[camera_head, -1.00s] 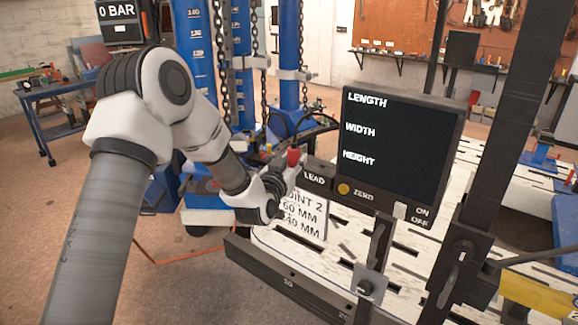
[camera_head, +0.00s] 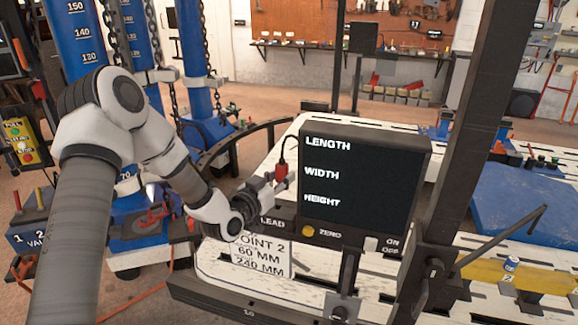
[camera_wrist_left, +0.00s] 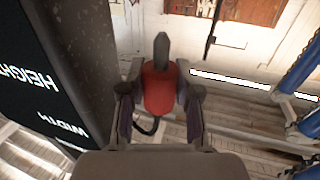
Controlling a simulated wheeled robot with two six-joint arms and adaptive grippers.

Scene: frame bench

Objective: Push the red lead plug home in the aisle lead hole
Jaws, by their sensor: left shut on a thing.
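My left gripper (camera_head: 280,185) is shut on the red lead plug (camera_head: 281,172), beside the left edge of the black screen unit (camera_head: 362,184). A black cable rises from the plug in the head view. In the left wrist view the red plug (camera_wrist_left: 158,90) sits between the two fingers, with a dark grey tip pointing away from the wrist. The box marked LEAD (camera_head: 272,224) is low and left of the screen. The plug is above it and appears apart from it. I cannot make out the aisle lead hole. My right gripper is not in view.
The screen's dark side (camera_wrist_left: 92,60) stands close to the left finger in the wrist view. A white card (camera_head: 262,255) hangs below the LEAD box. A dark upright post (camera_head: 475,140) stands right of the screen. Blue columns with chains (camera_head: 135,35) stand behind my left arm.

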